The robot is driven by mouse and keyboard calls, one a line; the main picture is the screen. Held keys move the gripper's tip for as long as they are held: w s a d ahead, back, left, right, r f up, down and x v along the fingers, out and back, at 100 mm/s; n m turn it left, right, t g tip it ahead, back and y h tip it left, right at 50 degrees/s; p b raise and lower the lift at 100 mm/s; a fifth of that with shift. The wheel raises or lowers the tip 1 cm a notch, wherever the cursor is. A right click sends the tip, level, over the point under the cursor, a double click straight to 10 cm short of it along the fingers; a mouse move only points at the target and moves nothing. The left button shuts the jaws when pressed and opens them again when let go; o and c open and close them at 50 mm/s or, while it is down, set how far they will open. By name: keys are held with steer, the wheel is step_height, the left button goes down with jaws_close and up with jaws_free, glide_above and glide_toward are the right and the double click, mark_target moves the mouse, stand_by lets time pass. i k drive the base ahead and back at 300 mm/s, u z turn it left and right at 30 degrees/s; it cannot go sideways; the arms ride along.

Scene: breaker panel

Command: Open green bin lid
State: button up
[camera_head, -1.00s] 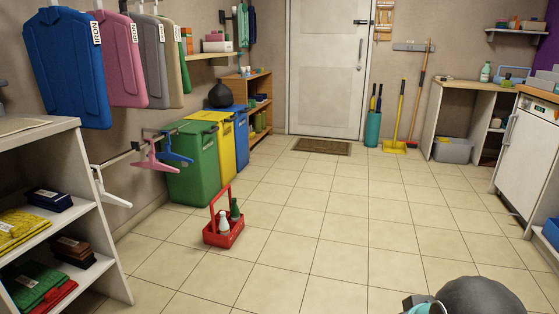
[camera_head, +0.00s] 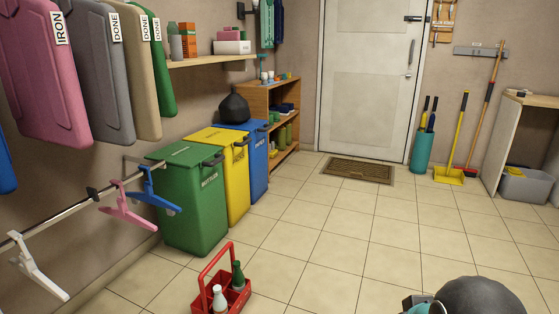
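The green bin (camera_head: 192,205) stands at the left against the wall, nearest of a row of three. Its green lid (camera_head: 187,154) lies flat and closed on top, with a dark handle (camera_head: 213,161) at its right front edge. The bin's front bears a white label. The yellow bin (camera_head: 236,180) and blue bin (camera_head: 260,160) stand behind it. A dark rounded part of my arm shows at the bottom right. My gripper's fingers do not show.
A red caddy (camera_head: 236,297) with two bottles stands on the floor in front of the green bin. A wall rail with pink (camera_head: 126,210) and blue (camera_head: 158,192) hangers juts out at the left, close to the bin. The tiled floor at centre and right is clear.

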mark_target(185, 155)
steer(key=u, duration=0.05)
steer(key=i, duration=1.65)
steer(key=u, duration=0.1)
